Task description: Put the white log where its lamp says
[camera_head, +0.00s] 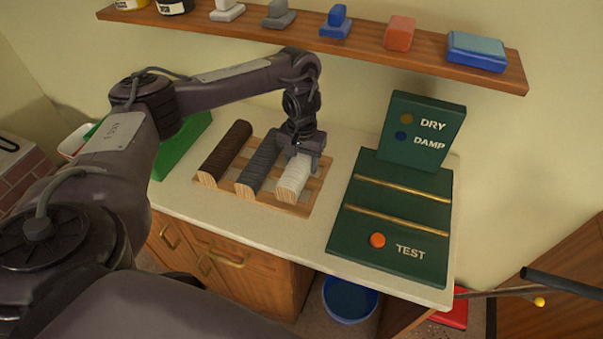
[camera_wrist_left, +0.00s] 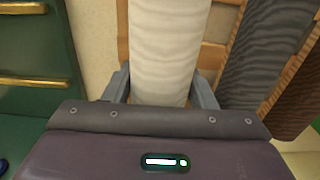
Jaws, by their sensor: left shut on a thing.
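The white log (camera_head: 293,179) lies on a slatted wooden rack (camera_head: 285,205), at the right end of a row. A dark grey log (camera_head: 257,165) and a dark brown log (camera_head: 225,152) lie to its left. My left gripper (camera_head: 303,155) is shut on the white log's far part; in the left wrist view the log (camera_wrist_left: 160,45) runs between both fingers. The green tester (camera_head: 388,215) has two brass bars, an orange TEST button (camera_head: 377,240), and a panel with an amber DRY lamp (camera_head: 407,118) and a blue DAMP lamp (camera_head: 400,135). Neither lamp looks clearly lit. My right gripper is out of view.
A green box (camera_head: 183,145) and a white-rimmed container (camera_head: 72,142) are at the left. A blue bucket (camera_head: 349,299) and a red item (camera_head: 449,316) are on the floor. A wooden shelf (camera_head: 360,42) with several blocks hangs above. The counter between rack and tester is clear.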

